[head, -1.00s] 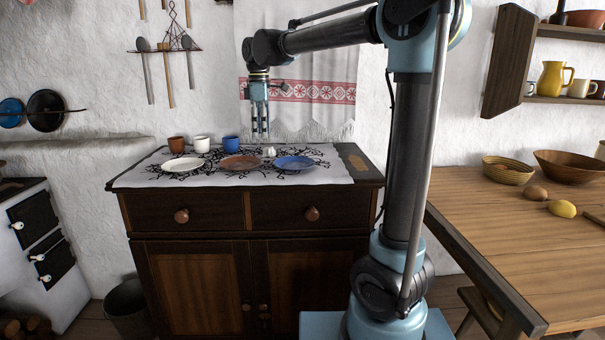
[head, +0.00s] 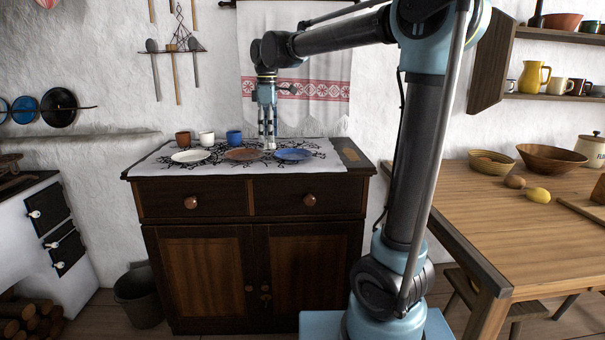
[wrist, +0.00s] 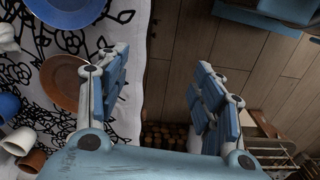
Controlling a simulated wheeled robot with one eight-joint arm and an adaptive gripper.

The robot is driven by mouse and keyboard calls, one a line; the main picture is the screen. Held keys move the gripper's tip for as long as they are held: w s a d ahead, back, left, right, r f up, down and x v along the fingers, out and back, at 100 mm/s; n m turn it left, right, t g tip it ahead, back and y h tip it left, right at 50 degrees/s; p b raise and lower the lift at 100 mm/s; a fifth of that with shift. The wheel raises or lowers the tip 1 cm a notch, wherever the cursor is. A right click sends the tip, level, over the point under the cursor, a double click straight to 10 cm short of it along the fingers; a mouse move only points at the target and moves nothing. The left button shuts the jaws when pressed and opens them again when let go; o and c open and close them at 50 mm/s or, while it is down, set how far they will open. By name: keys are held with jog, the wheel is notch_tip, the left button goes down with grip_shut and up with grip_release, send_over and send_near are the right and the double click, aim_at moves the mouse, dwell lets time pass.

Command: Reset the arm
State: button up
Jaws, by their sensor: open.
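My gripper (head: 268,146) hangs from my arm, fingers down and open, in front of the cloth-covered cabinet top (head: 160,158) in the head view. In the wrist view its two blue-grey fingers (wrist: 165,85) are spread wide with nothing between them. The cloth's edge and the floor lie beyond the fingers there. A brown plate (head: 243,154) and a blue plate (head: 294,154) lie near it in the head view. A small white object (head: 271,146) shows at the fingertips; its distance from them is unclear.
A white plate (head: 190,156) and brown (head: 183,138), white (head: 206,138) and blue (head: 234,137) cups stand on the cabinet. A wooden table (head: 500,224) with bowls is at right. A stove (head: 35,220) is at left. A bucket (head: 138,292) stands on the floor.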

jog(key=s+d+f+m+t, duration=0.1)
jog(key=s+d+f+m, duration=0.4)
jog(key=d, duration=0.5)
jog(key=s+d+f+m, duration=0.4)
jog(key=s+d+f, duration=0.15)
jog(key=d, duration=0.45)
jog(key=s+d+f+m, duration=0.4)
jog(key=s+d+f, duration=0.1)
jog(key=s+f, duration=0.2)
jog(key=s+d+f+m+t, duration=0.1)
jog(key=s+d+f+m, duration=0.3)
jog(key=s+f, duration=0.3)
notch_tip(320, 180, down, 3)
jog(key=shift+s+d+r, duration=0.2)
jog(key=shift+s+d, duration=0.2)
jog(key=shift+d, duration=0.1)
jog(key=shift+w+f, duration=0.2)
jog(key=shift+w, duration=0.25)
